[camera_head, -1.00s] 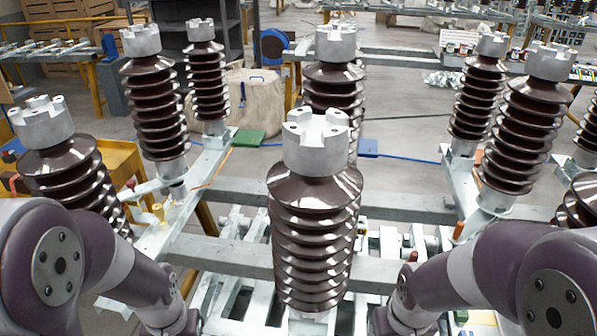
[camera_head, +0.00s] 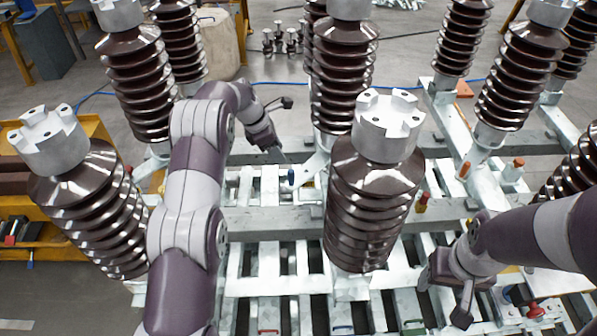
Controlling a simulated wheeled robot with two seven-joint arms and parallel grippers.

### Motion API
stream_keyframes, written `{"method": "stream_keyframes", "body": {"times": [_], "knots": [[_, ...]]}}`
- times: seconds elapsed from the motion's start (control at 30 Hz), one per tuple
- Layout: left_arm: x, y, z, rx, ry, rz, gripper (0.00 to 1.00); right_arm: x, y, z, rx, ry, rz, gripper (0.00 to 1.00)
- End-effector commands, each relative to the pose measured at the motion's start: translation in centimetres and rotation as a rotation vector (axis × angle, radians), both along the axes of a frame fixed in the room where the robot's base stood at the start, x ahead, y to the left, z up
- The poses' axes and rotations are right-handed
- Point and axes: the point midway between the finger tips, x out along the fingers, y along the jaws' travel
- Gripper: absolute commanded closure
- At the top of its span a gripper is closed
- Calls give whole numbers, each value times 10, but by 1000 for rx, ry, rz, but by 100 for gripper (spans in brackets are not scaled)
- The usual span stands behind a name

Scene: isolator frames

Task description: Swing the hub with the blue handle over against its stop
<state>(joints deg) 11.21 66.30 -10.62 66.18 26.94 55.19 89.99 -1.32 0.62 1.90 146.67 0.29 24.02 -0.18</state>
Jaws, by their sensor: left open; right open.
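A blue handle (camera_head: 291,178) stands among the pale frame bars left of centre. A pale lever arm (camera_head: 316,162) runs from beside it up toward the foot of the middle back insulator (camera_head: 341,85); the hub there is mostly hidden. My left gripper (camera_head: 284,157) is just above the blue handle, with thin fingers pointing down at it. It is open; whether it touches the handle is not clear. My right gripper (camera_head: 446,298) is open at the lower right, over the frame, away from the blue handle.
A ribbed front insulator (camera_head: 375,190) rises right of the blue handle. Another insulator (camera_head: 90,195) leans at the left, by a yellow cart (camera_head: 50,245). A red-and-yellow handle (camera_head: 421,203) and orange handles (camera_head: 463,170) stand to the right.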

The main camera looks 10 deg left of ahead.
Motion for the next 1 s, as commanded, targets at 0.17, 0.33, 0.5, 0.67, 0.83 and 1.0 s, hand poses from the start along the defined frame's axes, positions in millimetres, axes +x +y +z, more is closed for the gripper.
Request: {"method": "stream_keyframes", "body": {"times": [0.17,0.33,0.5,0.67,0.83,1.0], "knots": [[5,-12,-41,1,3,0,52,0,0,-33,0,1,0,37],[12,-26,-70,1,4,0,52,0,0,-20,0,-1,0,37],[17,-36,-98,2,1,0,52,0,0,-14,0,0,0,37],[20,-41,-112,2,1,0,52,0,0,-13,0,0,0,37],[20,-42,-115,2,0,0,52,0,0,-13,0,0,0,37],[20,-42,-115,2,0,0,65,0,0,-13,0,0,0,37]]}}
